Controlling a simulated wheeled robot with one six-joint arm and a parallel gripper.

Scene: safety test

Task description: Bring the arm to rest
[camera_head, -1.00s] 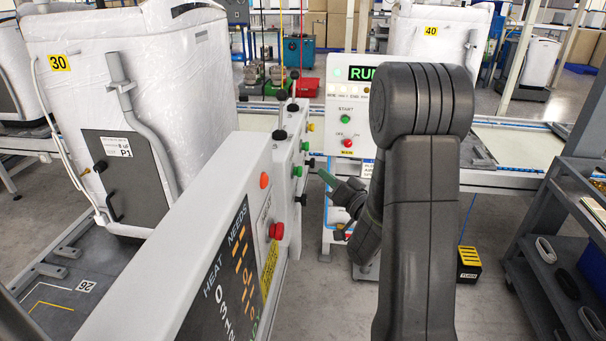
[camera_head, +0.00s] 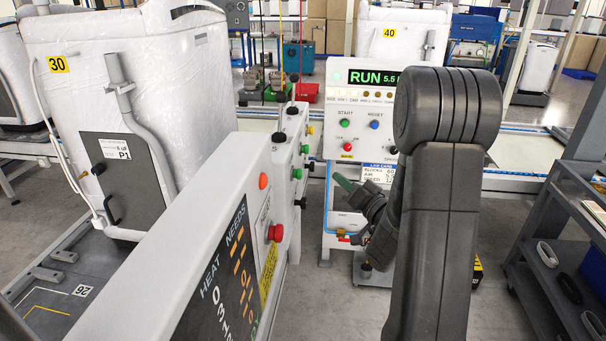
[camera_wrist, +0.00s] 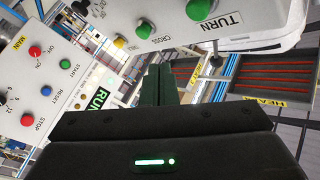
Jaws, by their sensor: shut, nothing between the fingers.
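My gripper (camera_head: 341,181) shows in the head view with its green fingers pointing left and up, in front of the control panel stand. The fingers are together and hold nothing. In the wrist view the green fingers (camera_wrist: 158,84) also lie together at the middle, touching no panel that I can see. My arm (camera_head: 432,200) stands upright at the right of the middle and hides part of the panel behind it.
A white control panel (camera_head: 360,149) reading RUN stands behind my gripper. A long white console (camera_head: 180,235) with knobs and a red button (camera_head: 276,232) fills the left foreground. A wrapped unit marked 30 (camera_head: 170,60) is at the left. A dark shelf cart (camera_head: 560,215) stands at the right.

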